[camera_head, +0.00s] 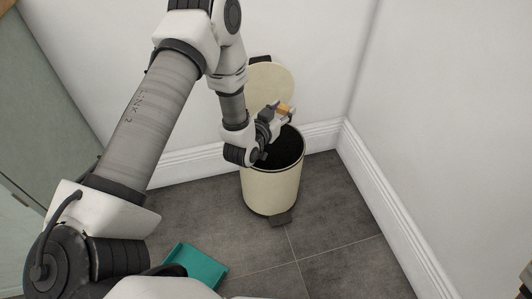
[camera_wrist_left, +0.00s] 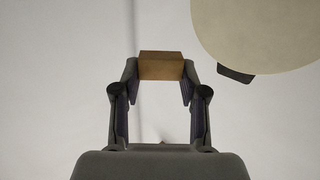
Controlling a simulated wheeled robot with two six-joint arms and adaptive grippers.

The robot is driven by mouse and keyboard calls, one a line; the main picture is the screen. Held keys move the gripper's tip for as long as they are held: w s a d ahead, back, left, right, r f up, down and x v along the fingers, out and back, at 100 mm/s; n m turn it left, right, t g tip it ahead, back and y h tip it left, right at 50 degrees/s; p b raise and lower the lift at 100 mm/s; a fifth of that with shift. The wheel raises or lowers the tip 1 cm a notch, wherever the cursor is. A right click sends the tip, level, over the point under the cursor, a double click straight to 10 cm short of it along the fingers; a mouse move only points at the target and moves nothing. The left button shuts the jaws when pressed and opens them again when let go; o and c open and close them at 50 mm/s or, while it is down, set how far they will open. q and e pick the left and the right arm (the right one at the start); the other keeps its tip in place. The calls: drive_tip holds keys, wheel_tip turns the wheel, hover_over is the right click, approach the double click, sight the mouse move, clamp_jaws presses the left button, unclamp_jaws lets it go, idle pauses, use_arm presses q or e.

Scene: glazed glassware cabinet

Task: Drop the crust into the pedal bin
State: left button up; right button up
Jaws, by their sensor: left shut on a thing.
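The crust (camera_head: 284,108) is a small orange-brown block. My left gripper (camera_head: 279,111) is shut on it and holds it above the pedal bin's mouth in the head view. In the left wrist view the crust (camera_wrist_left: 161,66) sits between the two fingertips of the left gripper (camera_wrist_left: 160,80). The cream pedal bin (camera_head: 271,190) stands upright on the floor with its lid (camera_head: 272,82) raised against the wall. Its dark inside shows below and right of the gripper. The lid (camera_wrist_left: 265,30) also shows at the upper right of the left wrist view. My right gripper is not in view.
White walls with a skirting board (camera_head: 319,136) meet in a corner behind and right of the bin. A teal dustpan-like object (camera_head: 196,266) lies on the grey tiled floor (camera_head: 335,220). A grey-green cabinet or door panel (camera_head: 40,110) is at left. Floor right of the bin is clear.

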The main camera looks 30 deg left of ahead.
use_arm(q)
drive_tip(key=a+f+b, duration=0.3)
drive_tip(key=f+b, duration=0.4)
drive_tip(key=f, duration=0.2)
drive_tip(key=a+f+b, duration=0.3)
drive_tip(key=f+b, duration=0.5)
drive_tip(key=f, duration=0.2)
drive_tip(key=shift+w+a, duration=0.15)
drive_tip(key=shift+w, duration=0.05)
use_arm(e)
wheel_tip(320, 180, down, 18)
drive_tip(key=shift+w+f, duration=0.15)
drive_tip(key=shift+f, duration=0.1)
use_arm(q)
drive_tip(key=shift+f, duration=0.1)
drive_tip(key=o, duration=0.8)
drive_tip(key=s, duration=0.4)
drive_tip(key=s+r, duration=0.1)
drive_tip(key=s, duration=0.3)
drive_tip(key=s+d, duration=0.1)
drive_tip(key=s, duration=0.2)
drive_tip(key=shift+s+r, duration=0.4)
